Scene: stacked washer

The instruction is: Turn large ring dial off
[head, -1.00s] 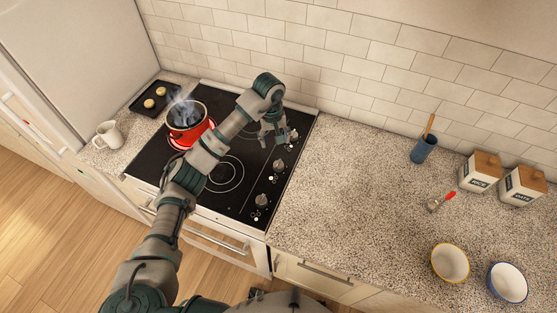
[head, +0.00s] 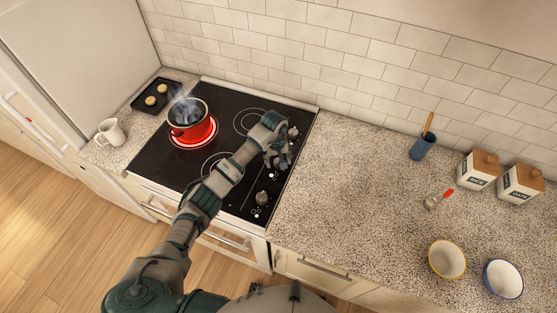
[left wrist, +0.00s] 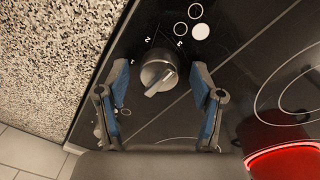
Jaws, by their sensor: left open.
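A silver dial (left wrist: 158,73) with a raised grip bar set diagonally shows in the left wrist view, with white markings beside it. My left gripper (left wrist: 160,95) is open, with one finger on each side of this dial; I cannot tell whether they touch it. In the head view my left gripper (head: 283,158) is over the right strip of the black cooktop (head: 160,152) and hides the dial under it. Another dial (head: 262,197) is nearer the front, and one more (head: 293,132) is at the back. A ring under the red pot (head: 189,118) glows red. My right gripper is not in view.
The red pot steams at the cooktop's left. A baking tray (head: 146,104) and a white mug (head: 110,131) stand left of the stove. The granite counter (head: 345,190) is clear just right of it; a blue cup (head: 423,147), canisters and bowls are farther right.

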